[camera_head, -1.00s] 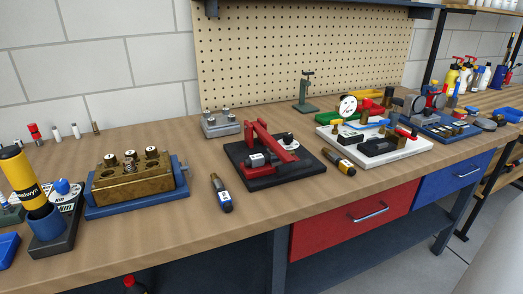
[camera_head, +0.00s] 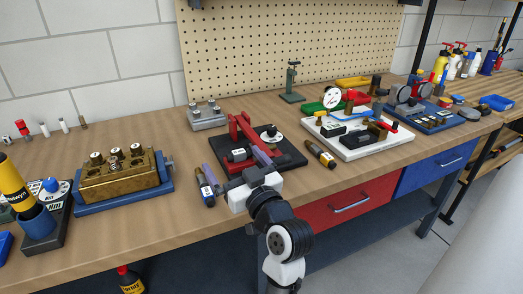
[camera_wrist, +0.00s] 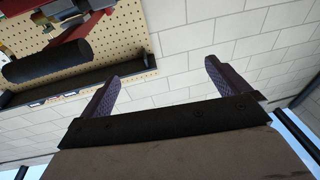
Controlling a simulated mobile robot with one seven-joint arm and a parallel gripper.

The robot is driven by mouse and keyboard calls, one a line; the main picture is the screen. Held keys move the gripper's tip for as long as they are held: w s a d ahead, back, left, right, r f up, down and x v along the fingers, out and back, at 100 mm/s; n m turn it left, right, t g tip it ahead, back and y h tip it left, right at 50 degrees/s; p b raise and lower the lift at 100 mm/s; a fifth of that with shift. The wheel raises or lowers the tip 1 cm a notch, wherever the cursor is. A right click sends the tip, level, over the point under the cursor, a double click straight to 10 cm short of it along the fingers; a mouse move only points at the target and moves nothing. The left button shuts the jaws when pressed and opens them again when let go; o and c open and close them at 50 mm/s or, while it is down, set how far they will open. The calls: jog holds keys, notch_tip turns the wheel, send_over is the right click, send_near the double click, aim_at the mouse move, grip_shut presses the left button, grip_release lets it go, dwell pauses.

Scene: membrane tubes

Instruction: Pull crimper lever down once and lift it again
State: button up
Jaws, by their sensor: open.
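The crimper is a red mechanism (camera_head: 241,130) on a black base (camera_head: 293,157) in the middle of the bench. Its red bars stand raised at an angle. My gripper (camera_head: 237,167) is open and empty at the crimper's front edge, its two purple fingers spread and partly covering the front of the base. In the wrist view my gripper (camera_wrist: 162,70) has nothing between its fingers. A dark cylinder (camera_wrist: 45,62) with red parts behind it, which looks like the lever grip, lies left of the fingers, apart from them. The exact gap to the lever is unclear.
A dark vial (camera_head: 204,191) lies close to my left finger. Another vial (camera_head: 320,153) lies right of the crimper. A brass block on a blue base (camera_head: 165,187) stands left, a white tray (camera_head: 347,152) right. A pegboard (camera_head: 290,50) stands behind.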

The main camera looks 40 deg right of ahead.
jog(key=m+g+h, duration=0.2)
send_near(269, 154)
jog(key=d+v, duration=0.1)
jog(key=v, duration=0.2)
jog(key=p+x, duration=0.1)
jog(key=x, duration=0.3)
jog(key=p+x, duration=0.1)
jog(key=x, duration=0.3)
jog(key=p+x, duration=0.2)
jog(key=x, duration=0.3)
jog(key=shift+w+a+f, duration=0.1)
jog(key=shift+a+f, duration=0.25)
jog(key=shift+a, duration=0.05)
jog(key=shift+c, duration=0.3)
jog(key=c, duration=1.2)
